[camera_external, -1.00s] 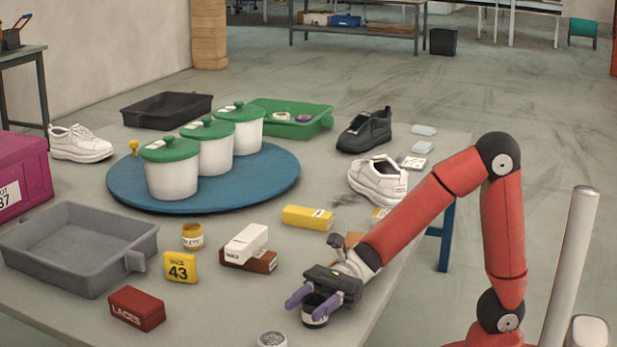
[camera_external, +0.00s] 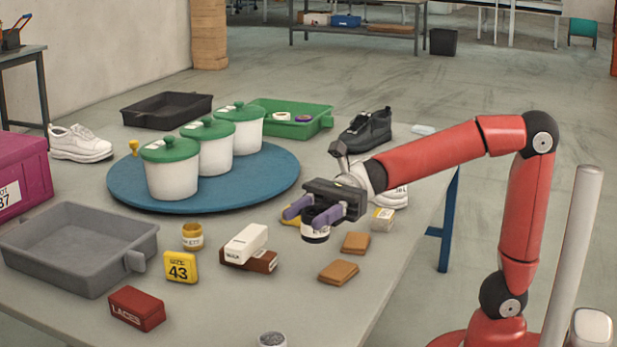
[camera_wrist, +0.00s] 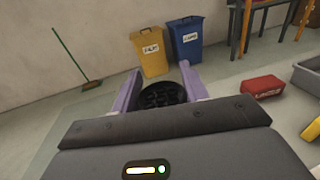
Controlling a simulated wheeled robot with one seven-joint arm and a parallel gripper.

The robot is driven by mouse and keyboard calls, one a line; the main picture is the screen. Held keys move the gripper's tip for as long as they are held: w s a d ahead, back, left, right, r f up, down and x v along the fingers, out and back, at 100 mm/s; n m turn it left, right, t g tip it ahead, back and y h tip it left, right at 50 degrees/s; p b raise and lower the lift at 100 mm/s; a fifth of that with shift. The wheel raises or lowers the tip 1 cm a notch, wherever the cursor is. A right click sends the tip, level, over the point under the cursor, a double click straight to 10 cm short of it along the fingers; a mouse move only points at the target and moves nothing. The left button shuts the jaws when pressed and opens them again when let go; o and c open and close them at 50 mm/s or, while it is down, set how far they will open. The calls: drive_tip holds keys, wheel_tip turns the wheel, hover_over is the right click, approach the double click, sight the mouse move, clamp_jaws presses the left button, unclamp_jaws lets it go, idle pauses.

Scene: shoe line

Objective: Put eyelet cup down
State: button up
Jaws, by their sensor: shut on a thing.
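The eyelet cup (camera_external: 316,231) is a small dark cup with a white label. My gripper (camera_external: 312,212) is shut on it, with a purple finger on each side, and holds it upright above the table (camera_external: 225,312). In the wrist view the cup's dark open top (camera_wrist: 163,94) shows between the two fingers (camera_wrist: 160,88). A second small cup (camera_external: 193,236), yellow-brown with a label, stands on the table left of my gripper.
A white box (camera_external: 245,243) on a brown one, a yellow size box (camera_external: 180,267), a red laces box (camera_external: 137,309) and a grey tray (camera_external: 75,275) stand leftward. Lidded pots sit on a blue turntable (camera_external: 275,187).

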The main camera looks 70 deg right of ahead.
drive_tip(key=shift+w+r, duration=0.1)
drive_tip(key=shift+r, duration=0.45)
drive_tip(key=w+a+r+m+t+h+p, duration=0.1)
drive_tip(key=w+a+r+m+t+p, duration=0.1)
drive_tip(key=w+a, duration=0.5)
drive_tip(key=w+a+r+m+t+h+p, duration=0.1)
drive_tip(key=w+a+r+t, duration=0.15)
drive_tip(key=w, duration=0.95)
drive_tip(key=m+t+h+b, duration=0.3)
drive_tip(key=m+t+b, duration=0.15)
drive_tip(key=b, duration=0.65)
hover_over(126, 300)
drive_tip(key=shift+n, duration=0.45)
drive_tip(key=shift+f, duration=9.65)
drive_tip(key=shift+f, duration=0.1)
drive_tip(key=shift+f, duration=0.1)
drive_tip(key=o, duration=1.1)
drive_tip(key=shift+c, duration=0.2)
